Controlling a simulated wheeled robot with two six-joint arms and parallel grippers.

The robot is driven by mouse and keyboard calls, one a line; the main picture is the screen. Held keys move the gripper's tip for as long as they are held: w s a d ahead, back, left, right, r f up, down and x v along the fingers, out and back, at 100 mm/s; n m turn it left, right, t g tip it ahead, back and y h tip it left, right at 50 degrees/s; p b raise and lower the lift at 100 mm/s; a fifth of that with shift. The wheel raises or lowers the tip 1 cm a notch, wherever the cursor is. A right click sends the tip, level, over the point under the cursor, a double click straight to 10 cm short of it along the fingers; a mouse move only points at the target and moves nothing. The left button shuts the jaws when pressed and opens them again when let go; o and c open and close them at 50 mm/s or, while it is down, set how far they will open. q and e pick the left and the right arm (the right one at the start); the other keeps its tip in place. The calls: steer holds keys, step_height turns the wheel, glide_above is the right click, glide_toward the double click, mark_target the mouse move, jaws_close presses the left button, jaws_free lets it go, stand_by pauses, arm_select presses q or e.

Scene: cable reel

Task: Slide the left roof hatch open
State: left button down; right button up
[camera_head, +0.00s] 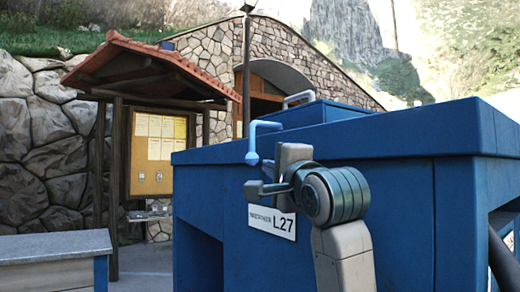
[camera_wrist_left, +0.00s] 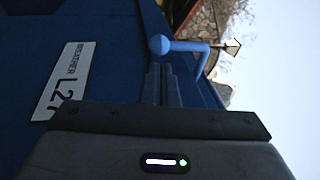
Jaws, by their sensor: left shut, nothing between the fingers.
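A large blue box-like body (camera_head: 400,215) with a white L27 plate (camera_head: 272,222) fills the right of the head view. A light blue bent handle (camera_head: 252,140) with a ball at its lower end hangs over its front edge. It also shows in the left wrist view (camera_wrist_left: 180,46), straight beyond my fingertips. My left gripper (camera_head: 268,172) is shut and empty, just below and right of the ball; its fingers (camera_wrist_left: 162,85) lie together. Whether they touch the ball I cannot tell. A raised blue roof part (camera_head: 318,113) stands behind; the hatch's outline is unclear. My right gripper is not in view.
A grey handle (camera_head: 297,98) stands on the raised roof part. A roofed notice board (camera_head: 158,150) stands at the left before a stone wall (camera_head: 45,140). A grey-topped bench (camera_head: 55,247) is at lower left. A lamp post (camera_head: 246,70) rises behind.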

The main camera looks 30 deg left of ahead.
mark_target(254, 161)
arm_select(q)
steer(key=p+x, duration=0.3)
steer(key=x, duration=0.3)
steer(key=shift+w+a, duration=0.1)
steer(key=shift+a, duration=0.1)
